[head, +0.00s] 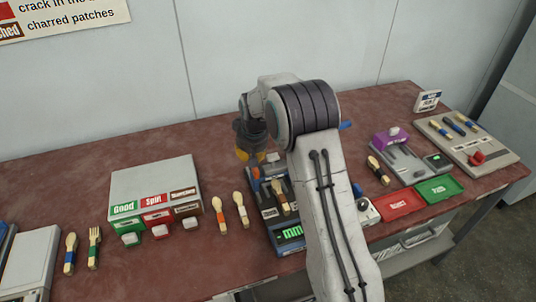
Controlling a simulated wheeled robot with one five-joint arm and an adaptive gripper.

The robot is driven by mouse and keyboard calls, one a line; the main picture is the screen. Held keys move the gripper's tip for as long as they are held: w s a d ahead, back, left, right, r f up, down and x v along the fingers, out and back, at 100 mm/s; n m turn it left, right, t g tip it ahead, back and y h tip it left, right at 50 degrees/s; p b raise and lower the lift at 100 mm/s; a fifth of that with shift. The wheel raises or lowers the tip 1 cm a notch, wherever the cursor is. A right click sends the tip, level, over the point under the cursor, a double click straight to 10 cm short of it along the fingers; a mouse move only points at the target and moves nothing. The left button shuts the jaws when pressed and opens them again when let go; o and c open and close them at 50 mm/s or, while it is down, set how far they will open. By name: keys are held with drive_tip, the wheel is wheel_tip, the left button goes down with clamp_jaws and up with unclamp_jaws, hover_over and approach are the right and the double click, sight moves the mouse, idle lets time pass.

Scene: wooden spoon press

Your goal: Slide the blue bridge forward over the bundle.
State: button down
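My gripper (250,152) hangs from the arm with its yellow fingertips low, just behind and left of the middle device (288,246); nothing shows held, and whether it is open or shut is unclear. That device has a green display, a blue part (268,172) at its back and a wooden utensil (281,198) on it. Another blue piece (346,125) sticks out behind my arm. I cannot tell which is the bridge. No tied bundle can be made out; several utensils lie together on a grey board (497,159) at far right. My arm hides part of the middle device.
A grey box (155,178) with Good and Split labels stands left. Two loose utensils (220,213) lie between it and the device. Red (400,204) and green (439,189) trays and a purple-topped device (390,140) stand right. The back left of the table is bare.

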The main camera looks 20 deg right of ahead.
drive_tip(key=shift+s+b, duration=1.1)
drive_tip(key=shift+s, duration=0.55)
drive_tip(key=shift+w+p, duration=0.35)
drive_tip(key=shift+w, duration=0.05)
drive_tip(key=shift+w+r, duration=0.1)
drive_tip(key=shift+w, duration=0.15)
wheel_tip(320, 180, up, 7)
drive_tip(key=p, duration=0.5)
drive_tip(key=shift+s, duration=0.1)
